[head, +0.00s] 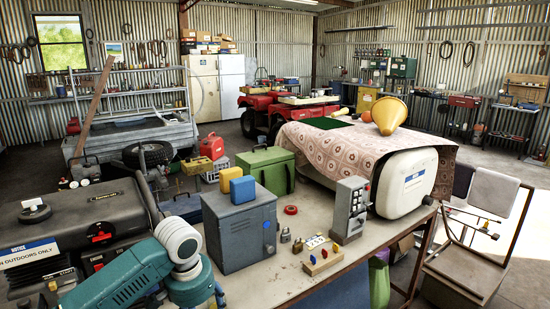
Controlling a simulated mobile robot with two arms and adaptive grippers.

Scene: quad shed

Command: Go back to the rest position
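My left arm, teal with pale grey joints, comes in at the lower left of the head view, in front of the bench. Its elbow-like joint is near the grey metal box (240,225). I cannot make out its gripper or fingers. My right arm and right gripper do not show. A grey control box (348,207) with buttons stands upright to the right.
A small wooden board with coloured knobs (323,263), padlocks (291,241) and red tape (290,210) lie on the bench. A black generator (75,235) stands left. A metal-framed cart (465,270) stands right.

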